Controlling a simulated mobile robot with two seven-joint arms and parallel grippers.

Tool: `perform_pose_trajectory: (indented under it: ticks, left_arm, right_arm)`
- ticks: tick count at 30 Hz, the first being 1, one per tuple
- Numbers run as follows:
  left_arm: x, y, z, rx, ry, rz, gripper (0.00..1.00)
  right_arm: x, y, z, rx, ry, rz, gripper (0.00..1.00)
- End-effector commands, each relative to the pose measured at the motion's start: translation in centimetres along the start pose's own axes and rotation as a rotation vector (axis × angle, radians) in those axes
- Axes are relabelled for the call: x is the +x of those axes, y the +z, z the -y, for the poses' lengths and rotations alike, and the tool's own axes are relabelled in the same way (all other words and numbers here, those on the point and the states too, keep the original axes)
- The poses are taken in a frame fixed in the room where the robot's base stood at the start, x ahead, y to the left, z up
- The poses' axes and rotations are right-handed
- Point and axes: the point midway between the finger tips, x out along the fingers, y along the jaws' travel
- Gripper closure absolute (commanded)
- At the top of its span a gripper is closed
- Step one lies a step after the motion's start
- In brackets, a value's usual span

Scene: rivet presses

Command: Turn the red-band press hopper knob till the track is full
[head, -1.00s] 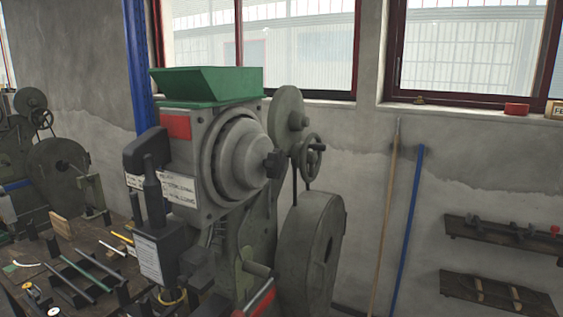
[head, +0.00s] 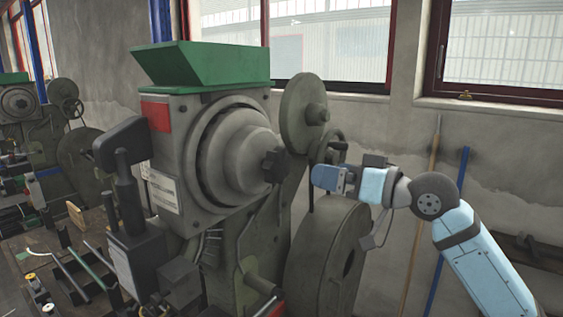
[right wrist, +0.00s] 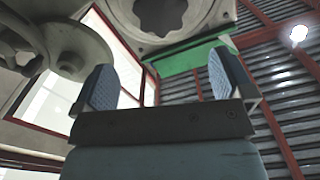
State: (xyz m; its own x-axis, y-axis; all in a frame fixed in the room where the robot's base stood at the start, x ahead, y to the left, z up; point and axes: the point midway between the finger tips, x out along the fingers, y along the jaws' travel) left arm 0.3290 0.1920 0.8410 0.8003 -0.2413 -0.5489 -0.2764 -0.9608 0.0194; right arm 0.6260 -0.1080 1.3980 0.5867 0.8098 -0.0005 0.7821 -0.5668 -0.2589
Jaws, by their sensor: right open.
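The red-band press (head: 195,110) stands in the middle of the head view, with a red patch (head: 157,115) below its green hopper (head: 205,65). A dark lobed knob (head: 275,166) sticks out of the centre of its round stepped drum (head: 235,155). My right gripper (head: 322,178) is to the right of the knob, apart from it. In the right wrist view my right gripper (right wrist: 162,78) is open, with nothing between its fingers. The dark lobed knob (right wrist: 162,14) shows there at the top edge, beyond the fingertips. I cannot make out the fill of the track. My left gripper is out of view.
A small handwheel (head: 330,148) and a large flywheel (head: 325,265) are close to my right gripper. A dark lever handle (head: 122,145) stands at the press's left. A second press (head: 50,125) is at the far left, behind a cluttered bench.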

Motion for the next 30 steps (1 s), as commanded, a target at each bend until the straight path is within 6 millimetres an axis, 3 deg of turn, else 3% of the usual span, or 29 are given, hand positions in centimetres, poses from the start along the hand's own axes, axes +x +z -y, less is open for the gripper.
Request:
perform_pose_trajectory:
  ticks: [18,24,30]
  left_arm:
    - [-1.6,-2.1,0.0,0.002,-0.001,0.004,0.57]
    - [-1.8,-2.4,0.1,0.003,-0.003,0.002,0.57]
    - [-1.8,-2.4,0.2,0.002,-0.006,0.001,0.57]
  right_arm:
    - [11.3,-0.2,0.1,0.002,0.0,-0.001,0.0]
    - [13.1,0.0,0.0,0.001,0.001,0.0,0.0]
    - [13.4,0.1,0.0,0.0,0.002,-0.001,0.0]
